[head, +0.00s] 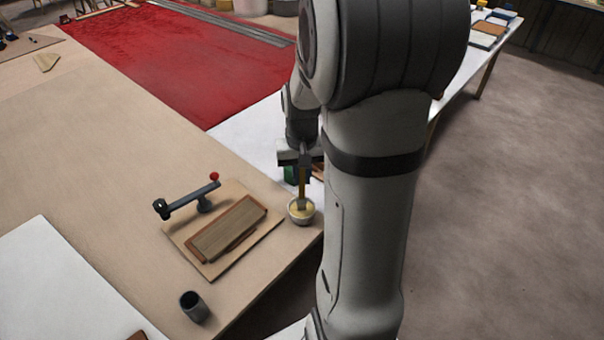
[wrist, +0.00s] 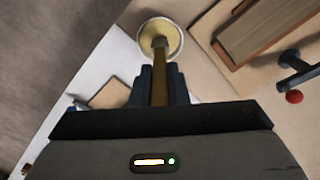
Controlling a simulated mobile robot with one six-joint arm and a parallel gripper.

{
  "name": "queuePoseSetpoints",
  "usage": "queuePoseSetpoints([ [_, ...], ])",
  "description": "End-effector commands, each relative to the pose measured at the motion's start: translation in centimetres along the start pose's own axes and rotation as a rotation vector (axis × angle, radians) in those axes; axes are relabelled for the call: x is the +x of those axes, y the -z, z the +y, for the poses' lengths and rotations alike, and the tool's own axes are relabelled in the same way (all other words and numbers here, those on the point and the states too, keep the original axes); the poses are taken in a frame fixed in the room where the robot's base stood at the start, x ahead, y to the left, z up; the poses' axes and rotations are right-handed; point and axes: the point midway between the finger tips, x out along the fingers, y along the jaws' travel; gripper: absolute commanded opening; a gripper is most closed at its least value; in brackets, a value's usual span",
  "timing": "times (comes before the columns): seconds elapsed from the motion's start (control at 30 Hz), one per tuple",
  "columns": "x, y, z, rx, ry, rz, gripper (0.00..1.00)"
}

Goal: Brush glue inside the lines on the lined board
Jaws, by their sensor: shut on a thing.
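My gripper (head: 303,168) is shut on the brush (head: 302,188), which hangs bristles down. The brush's wooden handle (wrist: 159,90) runs out between the fingers in the wrist view. Its lower end is in or just over the pale glue pot (head: 293,218), which holds yellowish glue; I cannot tell how deep. The pot's rim (wrist: 180,38) also shows in the wrist view. A brown wooden board (head: 228,229) with a reddish-brown edge lies left of the pot, and part of it shows in the wrist view (wrist: 262,28). No drawn lines can be made out on it.
The wooden board lies on a thin tan base panel (head: 212,273). A dark clamp or lever with a red knob (head: 214,176) stands behind it. A dark cup (head: 194,307) stands near the bench's front edge. A red sheet (head: 180,70) covers the far table.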

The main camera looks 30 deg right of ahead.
Motion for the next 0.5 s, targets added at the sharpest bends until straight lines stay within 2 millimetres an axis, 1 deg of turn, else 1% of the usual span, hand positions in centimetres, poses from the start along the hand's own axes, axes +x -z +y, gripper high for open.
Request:
queuePoseSetpoints([
  [0.13, 0.1, -0.1, 0.0, 0.000, 0.000, -0.003, 0.00],
  [0.23, -0.2, -0.1, 0.0, 0.000, 0.000, -0.003, 0.00],
  [0.5, -2.5, 0.0, 0.0, 0.000, 0.000, -0.001, 0.00],
])
